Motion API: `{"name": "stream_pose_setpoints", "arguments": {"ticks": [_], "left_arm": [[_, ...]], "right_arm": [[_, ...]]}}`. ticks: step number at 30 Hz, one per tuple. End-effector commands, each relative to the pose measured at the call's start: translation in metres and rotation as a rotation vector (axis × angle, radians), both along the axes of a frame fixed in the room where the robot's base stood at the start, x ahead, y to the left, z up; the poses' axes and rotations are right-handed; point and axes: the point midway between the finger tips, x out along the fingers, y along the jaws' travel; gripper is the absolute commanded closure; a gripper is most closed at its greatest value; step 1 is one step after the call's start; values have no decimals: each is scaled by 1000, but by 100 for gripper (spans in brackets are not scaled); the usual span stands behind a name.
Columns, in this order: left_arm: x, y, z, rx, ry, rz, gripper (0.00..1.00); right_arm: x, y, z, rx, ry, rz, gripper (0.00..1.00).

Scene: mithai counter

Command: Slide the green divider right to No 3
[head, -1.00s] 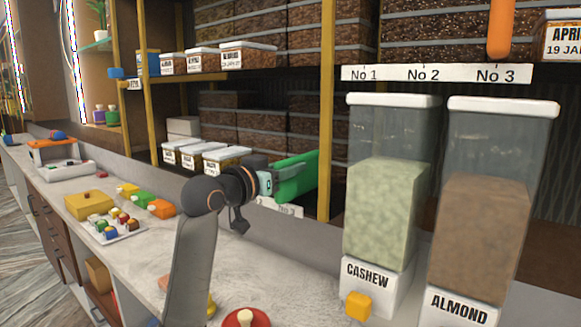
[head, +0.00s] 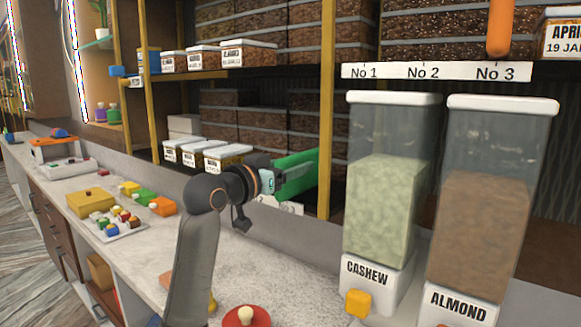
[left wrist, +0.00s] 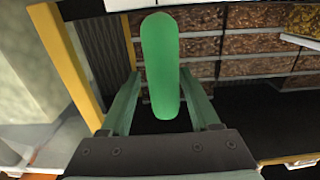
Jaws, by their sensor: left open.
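In the left wrist view the divider (left wrist: 160,65) is a rounded upright green bar between the two fingers of my left gripper (left wrist: 160,88). Gaps show on both sides of it, so the fingers are around it but not closed on it. In the head view my left gripper (head: 284,182) reaches the divider from the left and hides part of it. A white label strip (head: 280,206) below is mostly hidden by my gripper and unreadable. My right gripper is not in view.
Cashew (head: 385,200) and almond (head: 480,225) dispensers stand on the right, under a strip (head: 435,72) marked No 1, No 2, No 3. An orange piece (head: 499,28) hangs above No 3. The yellow post (head: 326,110) is just right of the divider. White-lidded boxes (head: 215,157) sit left.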

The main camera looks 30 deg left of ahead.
Motion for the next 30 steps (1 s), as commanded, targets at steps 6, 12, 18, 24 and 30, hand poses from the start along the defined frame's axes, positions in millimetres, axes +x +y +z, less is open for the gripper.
{"name": "stream_pose_setpoints", "arguments": {"ticks": [6,12,18,24,30], "left_arm": [[-16,3,-1,3,-4,4,38],[-57,6,-2,6,-3,4,38],[-98,9,-2,4,-2,3,38],[-120,10,-1,1,0,1,38],[-125,10,0,0,1,-1,38]], "right_arm": [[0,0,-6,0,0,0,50],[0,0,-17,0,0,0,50],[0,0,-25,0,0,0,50],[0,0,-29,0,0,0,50],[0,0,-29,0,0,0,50]]}}
